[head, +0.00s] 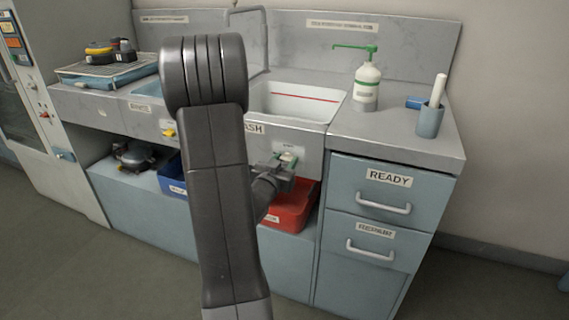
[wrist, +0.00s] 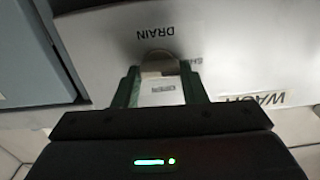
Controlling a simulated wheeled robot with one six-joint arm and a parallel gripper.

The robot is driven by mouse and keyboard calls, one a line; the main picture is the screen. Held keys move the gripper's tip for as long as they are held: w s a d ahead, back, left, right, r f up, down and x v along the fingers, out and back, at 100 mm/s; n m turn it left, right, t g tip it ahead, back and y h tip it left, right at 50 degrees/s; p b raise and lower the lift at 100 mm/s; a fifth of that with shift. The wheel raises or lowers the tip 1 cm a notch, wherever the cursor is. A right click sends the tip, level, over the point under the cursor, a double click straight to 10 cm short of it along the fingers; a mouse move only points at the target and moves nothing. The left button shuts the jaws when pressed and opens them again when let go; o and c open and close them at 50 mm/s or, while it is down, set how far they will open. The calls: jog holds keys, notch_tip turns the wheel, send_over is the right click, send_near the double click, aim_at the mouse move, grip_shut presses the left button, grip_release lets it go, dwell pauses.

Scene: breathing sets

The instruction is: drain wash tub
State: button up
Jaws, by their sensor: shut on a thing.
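The white wash tub (head: 291,108) is set into the counter, with a red line along its inner far wall. Whether it holds water is not clear. On its grey front, below the WASH label, is the drain control. In the wrist view the drain knob (wrist: 159,64), grey-brown and rounded, sits under the DRAIN lettering, with small partly covered markings beside it. My gripper (wrist: 159,80) is shut on the drain knob, one green finger on each side. In the head view my gripper (head: 284,176) is at the tub's front, partly behind my arm.
A red bin (head: 291,208) stands below my gripper and a blue bin (head: 172,178) is left of my arm. A green-pump bottle (head: 366,85) and a blue cup (head: 430,121) stand on the right counter, above the READY drawer (head: 383,190).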

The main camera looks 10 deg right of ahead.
jog(key=shift+n, duration=0.3)
jog(key=o, duration=1)
jog(key=v, duration=1.4)
jog(key=x, duration=1.4)
jog(key=shift+s+a, duration=0.1)
